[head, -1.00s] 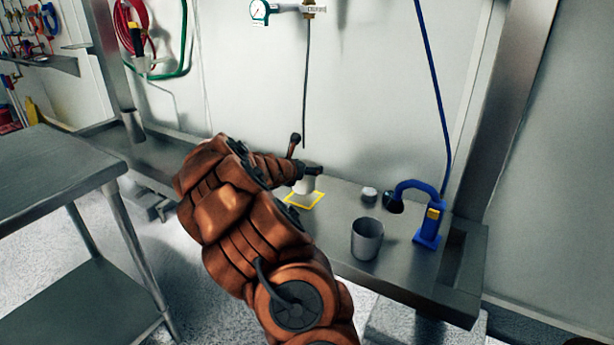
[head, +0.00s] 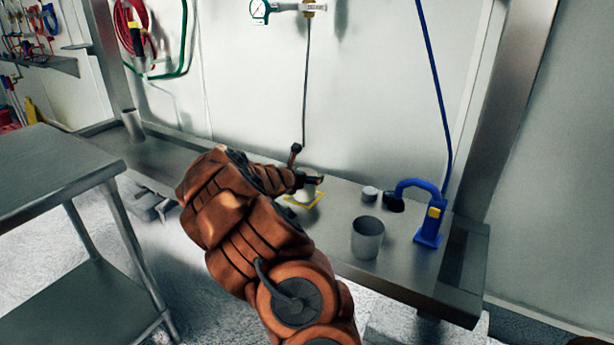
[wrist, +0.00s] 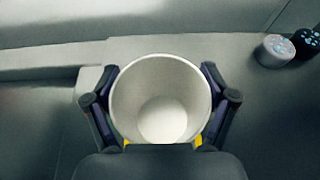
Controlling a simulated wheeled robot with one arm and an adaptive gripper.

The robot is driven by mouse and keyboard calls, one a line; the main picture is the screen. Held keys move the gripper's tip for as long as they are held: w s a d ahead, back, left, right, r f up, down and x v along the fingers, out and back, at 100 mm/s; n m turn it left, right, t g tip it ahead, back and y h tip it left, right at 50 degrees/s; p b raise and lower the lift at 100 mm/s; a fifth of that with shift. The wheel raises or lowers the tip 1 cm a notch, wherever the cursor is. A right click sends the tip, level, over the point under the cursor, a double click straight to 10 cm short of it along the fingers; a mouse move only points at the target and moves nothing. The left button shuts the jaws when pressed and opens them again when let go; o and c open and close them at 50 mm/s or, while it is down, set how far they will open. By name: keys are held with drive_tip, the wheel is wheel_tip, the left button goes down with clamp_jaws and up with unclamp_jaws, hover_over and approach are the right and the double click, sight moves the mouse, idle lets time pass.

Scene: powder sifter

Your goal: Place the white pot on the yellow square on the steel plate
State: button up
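The white pot (wrist: 160,100) is open-topped, empty and upright in the wrist view. The two fingers of my gripper (head: 308,180) press against its left and right sides, so the gripper is shut on it. In the head view the pot (head: 305,194) is partly hidden behind the gripper and appears over the yellow square (head: 318,203). The yellow square is an outline on the steel plate (head: 345,205). In the wrist view yellow shows on both sides of the pot's near lower edge. Whether the pot's base touches the plate is hard to tell.
A grey metal cup (head: 367,240) stands to the right on the bench. A small round container (head: 370,194) and a blue curved-arm device (head: 428,225) are beyond it. A thin rod (head: 304,100) hangs behind the gripper. A separate steel table (head: 50,175) is at left.

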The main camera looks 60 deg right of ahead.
drive_tip(key=shift+o, duration=1)
drive_tip(key=shift+r, duration=0.2)
drive_tip(key=p+v, duration=0.1)
drive_tip(key=v, duration=1.1)
drive_tip(key=shift+p, duration=0.4)
drive_tip(key=shift+a, duration=0.1)
